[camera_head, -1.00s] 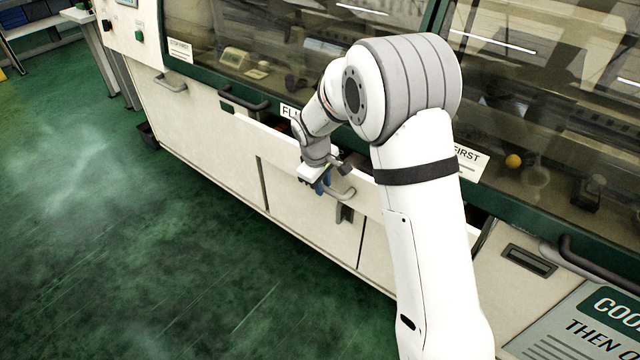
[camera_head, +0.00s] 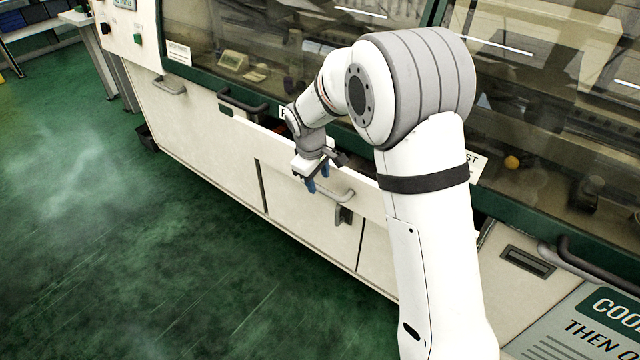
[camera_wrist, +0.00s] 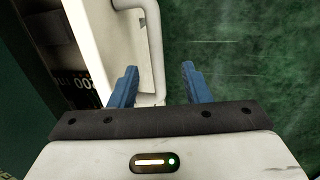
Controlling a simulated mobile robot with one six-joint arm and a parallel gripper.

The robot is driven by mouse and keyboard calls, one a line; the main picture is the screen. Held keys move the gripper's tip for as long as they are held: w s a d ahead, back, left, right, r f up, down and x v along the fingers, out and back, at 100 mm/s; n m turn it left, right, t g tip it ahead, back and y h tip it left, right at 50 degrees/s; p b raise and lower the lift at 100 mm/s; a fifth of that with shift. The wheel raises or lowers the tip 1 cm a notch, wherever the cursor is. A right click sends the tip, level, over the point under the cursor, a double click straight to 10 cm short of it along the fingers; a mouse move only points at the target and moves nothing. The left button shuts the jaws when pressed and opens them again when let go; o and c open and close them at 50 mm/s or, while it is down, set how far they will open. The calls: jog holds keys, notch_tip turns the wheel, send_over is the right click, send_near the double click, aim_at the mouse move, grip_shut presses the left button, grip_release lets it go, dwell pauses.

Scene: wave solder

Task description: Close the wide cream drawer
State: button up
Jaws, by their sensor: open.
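The wide cream drawer (camera_head: 270,143) is pulled out from the long cream machine; its front stands away from the cabinet. In the wrist view its front panel (camera_wrist: 97,40) and dark interior show at the left. Its grey bar handle (camera_head: 338,194) is on the front face and shows at the top of the wrist view (camera_wrist: 153,45). My gripper (camera_head: 317,182) is open and empty, with blue fingers (camera_wrist: 158,85) in front of the drawer face near the handle. The left finger overlaps the front panel in the wrist view; I cannot tell whether it touches. My arm hides the drawer's right part.
Green-framed glass hoods (camera_head: 250,75) run above the drawer. Dark grab handles (camera_head: 243,101) project from the machine front. A small latch (camera_head: 344,215) hangs below the drawer handle. The green floor (camera_head: 120,260) in front is clear.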

jog(key=r, duration=0.4)
jog(key=shift+s+a, duration=0.2)
jog(key=shift+s, duration=0.1)
